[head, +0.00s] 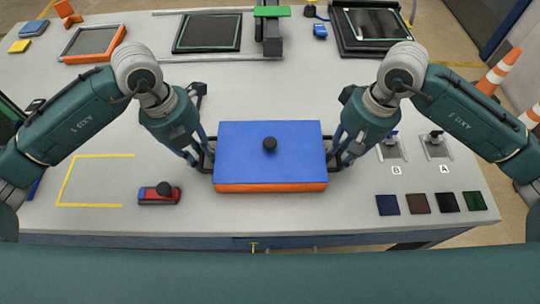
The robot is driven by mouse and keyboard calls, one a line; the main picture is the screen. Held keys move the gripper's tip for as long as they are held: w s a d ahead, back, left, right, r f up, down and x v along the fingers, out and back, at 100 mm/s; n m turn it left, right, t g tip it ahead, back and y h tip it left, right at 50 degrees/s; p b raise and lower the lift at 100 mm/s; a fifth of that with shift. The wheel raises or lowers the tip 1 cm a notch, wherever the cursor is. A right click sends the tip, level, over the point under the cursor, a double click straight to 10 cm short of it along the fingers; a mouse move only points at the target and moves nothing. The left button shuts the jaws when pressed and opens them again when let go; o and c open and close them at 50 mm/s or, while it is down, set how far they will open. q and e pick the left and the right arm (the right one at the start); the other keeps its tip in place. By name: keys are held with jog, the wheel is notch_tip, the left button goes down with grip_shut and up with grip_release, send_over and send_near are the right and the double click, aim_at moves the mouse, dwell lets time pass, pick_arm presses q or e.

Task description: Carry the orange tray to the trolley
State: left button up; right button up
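The orange tray (271,188) is at the front middle of the table, with a blue slab (245,160) over it and a black knob on top. Only its orange front edge shows below the blue. My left gripper (204,156) is at the tray's left side and my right gripper (336,156) at its right side, both by dark side handles. The fingers overlap the handles, so I cannot tell whether they are closed on them. I cannot tell whether the tray rests on the table or is slightly raised. No trolley is visible.
On the table (230,216), a red-and-blue block with a black knob (159,193) lies left of the tray, near a yellow outline (95,205). Toggle switches (436,145) and coloured squares (420,203) are at right. Another orange-framed tray (94,43) is at back left. Traffic cones (499,72) stand beyond the right edge.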

pick_arm(q)
grip_shut()
pick_arm(e)
grip_shut()
pick_arm(q)
jog(key=shift+w+r, duration=0.1)
jog(key=shift+r, duration=0.05)
pick_arm(e)
jog(key=shift+r, duration=0.15)
